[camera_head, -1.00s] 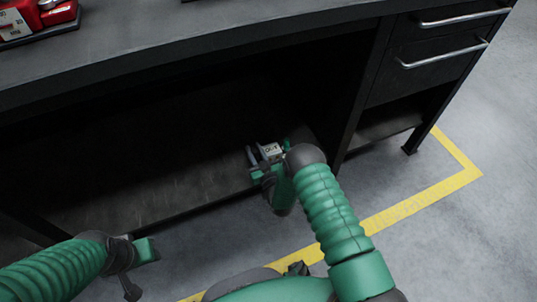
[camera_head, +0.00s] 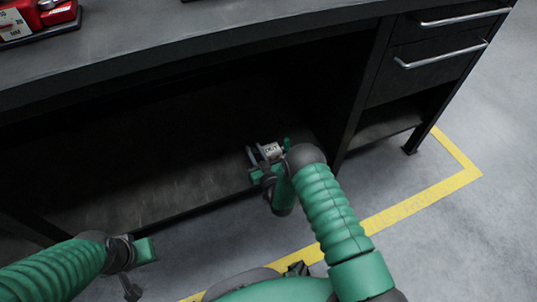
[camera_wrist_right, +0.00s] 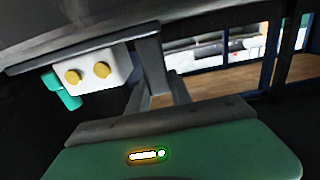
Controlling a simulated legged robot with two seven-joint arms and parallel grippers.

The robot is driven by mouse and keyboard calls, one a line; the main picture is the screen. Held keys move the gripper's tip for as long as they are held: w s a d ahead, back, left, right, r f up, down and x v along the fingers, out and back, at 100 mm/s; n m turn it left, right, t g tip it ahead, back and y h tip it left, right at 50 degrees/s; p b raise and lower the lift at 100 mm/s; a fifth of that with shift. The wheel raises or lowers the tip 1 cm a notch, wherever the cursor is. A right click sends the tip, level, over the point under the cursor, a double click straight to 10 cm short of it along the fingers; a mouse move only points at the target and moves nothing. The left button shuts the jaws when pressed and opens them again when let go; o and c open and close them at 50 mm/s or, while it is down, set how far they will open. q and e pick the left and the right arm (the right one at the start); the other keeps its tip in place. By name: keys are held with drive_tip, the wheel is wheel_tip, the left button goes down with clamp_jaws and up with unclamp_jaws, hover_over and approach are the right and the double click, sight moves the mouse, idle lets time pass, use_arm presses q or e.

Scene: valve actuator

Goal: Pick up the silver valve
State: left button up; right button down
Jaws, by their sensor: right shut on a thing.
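The silver valve (camera_head: 272,150) is a small pale block with dark marking, at my right gripper on the lower shelf's right side. In the right wrist view the valve (camera_wrist_right: 98,72) shows a whitish face with two brass-coloured round ports and a green part at its left. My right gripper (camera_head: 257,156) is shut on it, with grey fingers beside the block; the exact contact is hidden. Whether the valve touches the shelf is unclear. My left gripper (camera_head: 144,252) is at the lower left, in front of the shelf and away from the valve; its jaw opening is unclear.
The dark workbench (camera_head: 200,70) overhangs the shelf (camera_head: 150,185). A bench leg panel (camera_head: 362,95) stands right of my right gripper, with drawers (camera_head: 440,60) beyond. A red device (camera_head: 45,18) sits on top. The shelf's left part looks clear.

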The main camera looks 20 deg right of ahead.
drive_tip(key=shift+r, duration=0.1)
wheel_tip(320, 180, up, 10)
drive_tip(key=p, duration=0.6)
drive_tip(key=shift+p, duration=0.4)
